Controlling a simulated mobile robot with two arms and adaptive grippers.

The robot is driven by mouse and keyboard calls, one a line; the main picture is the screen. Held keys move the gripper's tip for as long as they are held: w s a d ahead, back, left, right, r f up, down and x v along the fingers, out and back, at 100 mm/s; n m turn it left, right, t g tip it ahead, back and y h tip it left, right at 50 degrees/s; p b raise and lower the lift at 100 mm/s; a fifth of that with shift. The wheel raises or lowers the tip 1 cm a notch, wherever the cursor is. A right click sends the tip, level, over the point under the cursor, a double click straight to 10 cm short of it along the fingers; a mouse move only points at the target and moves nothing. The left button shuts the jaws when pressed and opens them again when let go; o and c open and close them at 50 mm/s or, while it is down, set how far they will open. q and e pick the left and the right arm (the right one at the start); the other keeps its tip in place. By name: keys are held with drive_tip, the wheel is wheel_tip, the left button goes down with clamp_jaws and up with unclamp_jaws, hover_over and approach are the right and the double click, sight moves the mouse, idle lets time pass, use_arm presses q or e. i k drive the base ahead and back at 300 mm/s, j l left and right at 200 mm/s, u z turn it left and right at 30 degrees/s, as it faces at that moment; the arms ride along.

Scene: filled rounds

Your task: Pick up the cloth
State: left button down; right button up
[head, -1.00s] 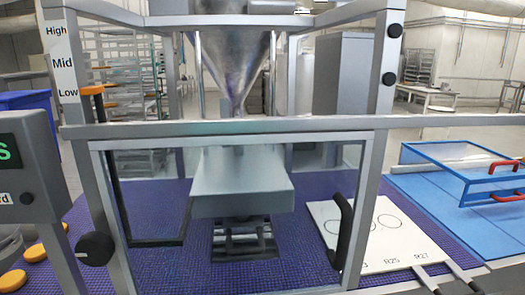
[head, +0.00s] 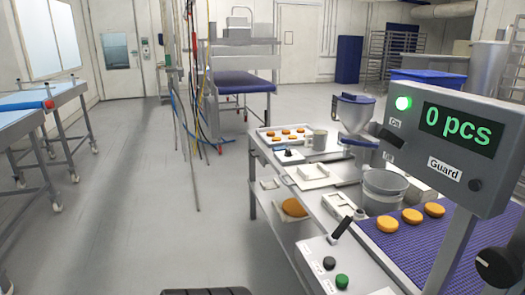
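I cannot clearly make out a cloth in the head view. An orange-brown rounded thing (head: 294,208) lies on a pale tray on the lower shelf of the metal side table; I cannot tell what it is. Neither of my grippers is in view.
A metal side table (head: 289,182) holds trays with orange rounds, a small hopper (head: 353,113) and a grey bucket (head: 383,190). A control panel (head: 447,145) reading "0 pcs" and a purple belt (head: 430,249) are at right. Hoses hang mid-view. The grey floor (head: 130,215) at left is clear.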

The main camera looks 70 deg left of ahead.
sight(282, 148)
drive_tip(key=u, duration=2.2)
drive_tip(key=i+j+u, duration=0.35)
drive_tip(key=i+j, duration=0.2)
drive_tip(key=i+j+u, duration=0.3)
drive_tip(key=i, duration=0.35)
drive_tip(key=i+z, duration=0.45)
drive_tip(key=i, duration=0.2)
drive_tip(key=i+j+z, duration=0.25)
drive_tip(key=i+z, duration=0.2)
drive_tip(key=i, duration=0.15)
drive_tip(key=i+z, duration=0.15)
drive_tip(key=z, duration=0.35)
drive_tip(key=i+z, duration=0.2)
drive_tip(key=z, duration=0.25)
drive_tip(key=i+z, duration=0.2)
drive_tip(key=z, duration=0.3)
drive_tip(key=i+j+z, duration=0.1)
drive_tip(key=z, duration=0.4)
drive_tip(key=j+z, duration=0.1)
drive_tip(key=z, duration=1.6)
drive_tip(key=u, duration=2.4)
